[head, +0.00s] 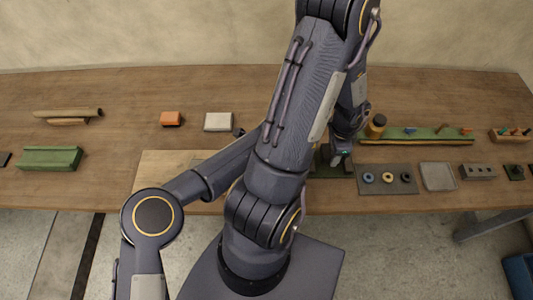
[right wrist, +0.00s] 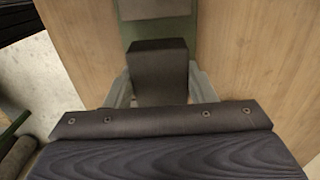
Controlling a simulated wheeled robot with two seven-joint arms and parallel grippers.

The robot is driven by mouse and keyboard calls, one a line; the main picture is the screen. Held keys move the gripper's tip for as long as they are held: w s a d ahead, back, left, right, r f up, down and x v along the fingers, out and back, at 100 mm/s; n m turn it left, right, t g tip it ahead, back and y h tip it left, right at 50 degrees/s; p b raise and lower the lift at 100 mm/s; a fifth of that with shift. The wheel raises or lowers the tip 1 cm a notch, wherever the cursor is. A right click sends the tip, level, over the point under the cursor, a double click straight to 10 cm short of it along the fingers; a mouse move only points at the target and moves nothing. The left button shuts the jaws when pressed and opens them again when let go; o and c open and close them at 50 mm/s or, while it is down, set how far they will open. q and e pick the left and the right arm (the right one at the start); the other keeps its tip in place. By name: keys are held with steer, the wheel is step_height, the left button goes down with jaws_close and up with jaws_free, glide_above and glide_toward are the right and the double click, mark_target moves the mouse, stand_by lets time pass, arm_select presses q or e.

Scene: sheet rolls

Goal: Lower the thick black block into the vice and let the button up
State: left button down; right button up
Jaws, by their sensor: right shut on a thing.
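The thick black block (right wrist: 158,68) stands between the two pale fingers of my right gripper (right wrist: 160,92) in the right wrist view. The gripper is shut on it. Beyond the block lies a green surface (right wrist: 160,28) with a grey piece (right wrist: 155,8) on it, perhaps parts of the vice. In the head view my right gripper (head: 342,157) is low over a dark green fixture (head: 320,168), mostly hidden by my arm. I cannot tell whether the block touches the fixture. I cannot make out the button. My left gripper is hidden behind my other arm.
Right of my gripper are a grey tray with rings (head: 387,188), a long green rack (head: 425,140) and a grey pad (head: 437,176).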

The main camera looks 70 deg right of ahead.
arm_select(q)
steer(key=shift+a+f, duration=0.1)
steer(key=shift+f, duration=0.05)
arm_select(e)
steer(key=shift+f, duration=2.15)
steer(key=o, duration=1.1)
steer(key=shift+o, duration=0.9)
steer(key=shift+r, duration=0.1)
steer(key=shift+r, duration=4.45)
arm_select(q)
step_height(320, 180, up, 9)
steer(key=p, duration=0.6)
arm_select(e)
step_height(320, 180, up, 6)
